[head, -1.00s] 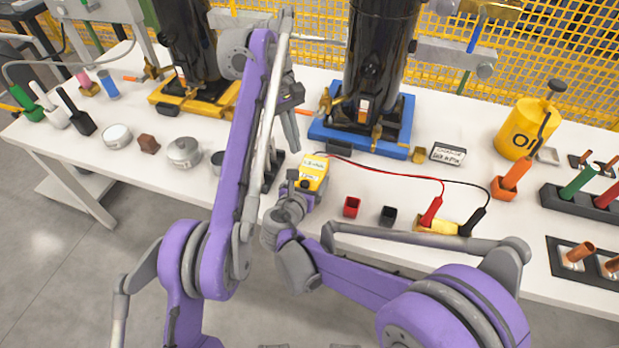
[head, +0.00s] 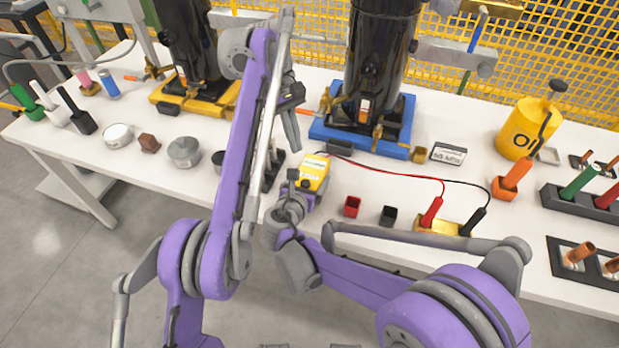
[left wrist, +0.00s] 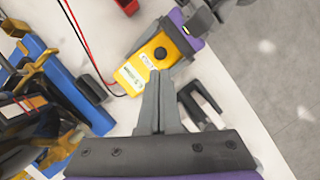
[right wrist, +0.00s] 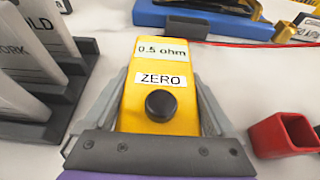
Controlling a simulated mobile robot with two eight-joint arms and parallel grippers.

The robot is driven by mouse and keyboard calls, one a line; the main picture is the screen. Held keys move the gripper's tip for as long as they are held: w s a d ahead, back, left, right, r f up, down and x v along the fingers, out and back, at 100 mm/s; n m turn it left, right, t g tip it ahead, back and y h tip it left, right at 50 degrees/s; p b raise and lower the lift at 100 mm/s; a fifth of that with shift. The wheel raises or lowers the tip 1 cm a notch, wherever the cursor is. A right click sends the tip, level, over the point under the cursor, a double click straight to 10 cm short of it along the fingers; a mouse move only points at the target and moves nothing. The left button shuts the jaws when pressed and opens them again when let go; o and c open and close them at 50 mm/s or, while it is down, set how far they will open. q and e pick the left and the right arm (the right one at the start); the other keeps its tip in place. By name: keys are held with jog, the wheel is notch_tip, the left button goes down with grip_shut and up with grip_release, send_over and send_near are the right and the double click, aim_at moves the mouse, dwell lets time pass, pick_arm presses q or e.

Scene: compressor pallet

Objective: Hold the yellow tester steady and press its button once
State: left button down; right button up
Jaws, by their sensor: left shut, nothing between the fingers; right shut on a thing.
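The yellow tester (head: 314,174) is near the front edge of the white table. In the right wrist view the tester (right wrist: 160,66) shows labels "0.5 ohm" and "ZERO" and a round black button (right wrist: 161,105). My right gripper (right wrist: 160,80) is shut on its sides. The button also shows in the left wrist view (left wrist: 160,53). My left gripper (head: 294,146) is shut and empty, just behind and above the tester. In the left wrist view its fingertips (left wrist: 160,76) appear just below the tester in the picture; I cannot tell the exact gap to the button.
Red and black leads run from the tester to a red probe (head: 432,212) and a black probe (head: 473,221) at a brass block. A red cup (head: 352,206) and a black cup (head: 388,215) stand right of the tester. A blue compressor base (head: 390,148) is behind.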

aim_at(305, 184)
pick_arm(q)
jog(key=shift+r, duration=0.1)
jog(key=shift+s+d+r+n+t+h, duration=0.25)
jog(key=shift+s+n+t+h, duration=0.35)
jog(key=shift+n+t+h, duration=0.35)
jog(key=shift+s+d+r+n+t+h, duration=0.1)
jog(key=shift+s+r+n+t+h, duration=0.2)
jog(key=shift+s+n+t+h, duration=0.5)
jog(key=shift+s+d+r+n+t+h, duration=0.3)
jog(key=shift+n+t+h, duration=0.55)
jog(key=shift+t+h, duration=0.5)
jog(key=shift+a+f, duration=0.1)
jog(key=shift+f, duration=4.4)
jog(key=shift+f, duration=0.1)
jog(key=shift+f, duration=0.3)
